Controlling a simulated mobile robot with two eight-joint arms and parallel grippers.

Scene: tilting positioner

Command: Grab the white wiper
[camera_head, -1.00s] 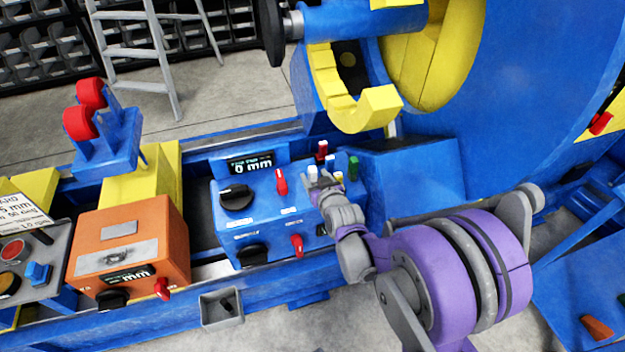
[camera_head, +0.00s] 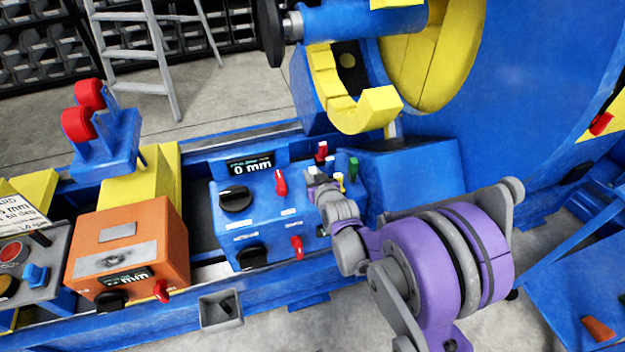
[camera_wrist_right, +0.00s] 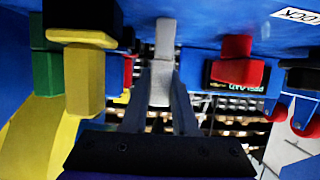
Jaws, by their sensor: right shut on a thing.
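The white wiper (camera_wrist_right: 165,38) is a pale, narrow lever on the blue control box, at the top middle of the right wrist view. In the head view it shows as a small pale tip (camera_head: 312,170), partly covered by my gripper. My right gripper (camera_head: 315,181) is at the box's right part, around this lever. In the right wrist view its fingers (camera_wrist_right: 160,88) are shut on the lever's lower end, one on each side. My left gripper is in neither view.
Close by stand a red knob (camera_wrist_right: 235,56), a yellow lever (camera_wrist_right: 86,82) and a green one (camera_wrist_right: 46,76). The blue box (camera_head: 262,218) also carries black dials and red levers. An orange box (camera_head: 128,245) stands to its left. The big blue and yellow machine rises behind.

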